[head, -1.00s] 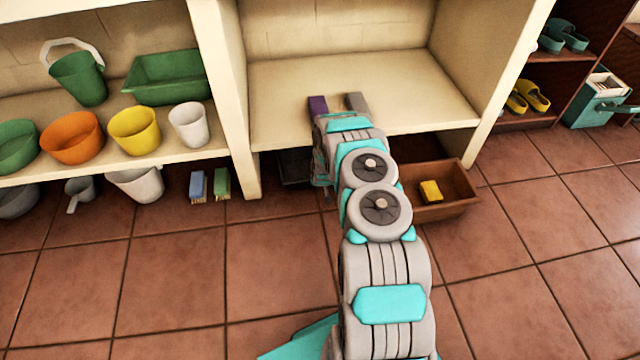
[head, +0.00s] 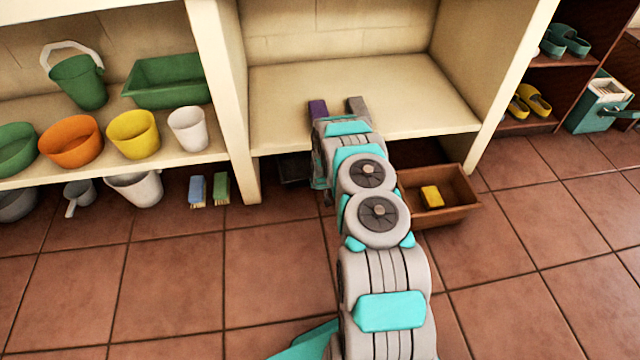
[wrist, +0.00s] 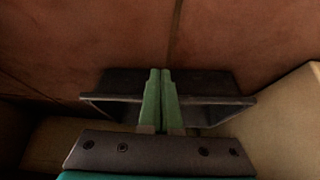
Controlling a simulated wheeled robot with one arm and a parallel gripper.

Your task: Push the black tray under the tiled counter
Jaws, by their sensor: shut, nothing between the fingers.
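The black tray (head: 294,168) shows as a dark strip on the floor under the cream shelf of the counter unit (head: 420,100), left of my arm. My arm covers part of it. In the wrist view the tray (wrist: 215,88) lies across the middle, its dark wall spanning both sides of my fingers. My gripper (wrist: 160,73) has its green fingers shut together, empty, in front of or against the tray; I cannot tell whether they touch.
A brown box (head: 455,211) with a yellow sponge (head: 432,196) stands on the floor right of my arm. Two brushes (head: 197,190) stand left of the cream upright (head: 222,95). Buckets and pots fill the left shelf. The front floor is clear.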

